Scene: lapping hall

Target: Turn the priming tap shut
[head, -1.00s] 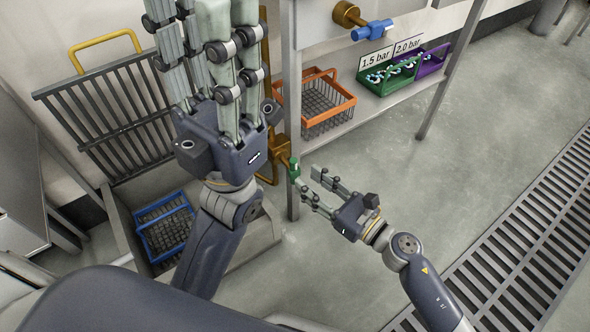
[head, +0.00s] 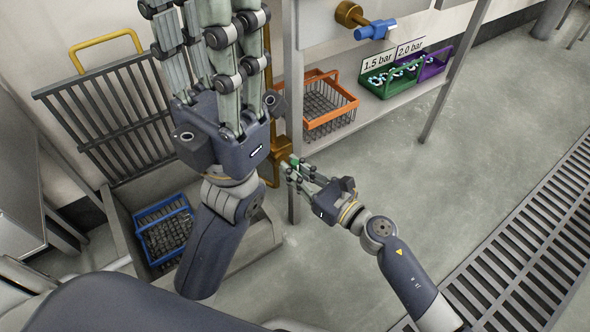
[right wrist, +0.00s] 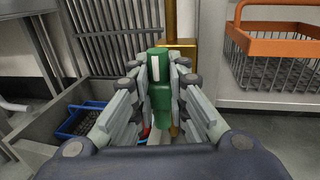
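The tap has a green handle (right wrist: 160,88) with a white mark, on a brass body (right wrist: 181,52) at the brass pipe beside the rack leg. In the head view the green handle is small and partly hidden by my fingers. My right gripper (head: 289,169) is at the handle. In the right wrist view its fingers stand one on each side of the handle, with a narrow gap showing on the right, so it looks open around it. My left gripper (head: 205,45) is large in front at upper left, pointing up; its fingertips are outside the frame.
An orange basket (head: 329,118), a green tray (head: 388,93) and a purple tray (head: 436,62) stand on the low shelf. A blue-handled tap (head: 376,29) is above. A blue basket (head: 165,212) sits in the sink at left. The floor to the right is clear up to a grating.

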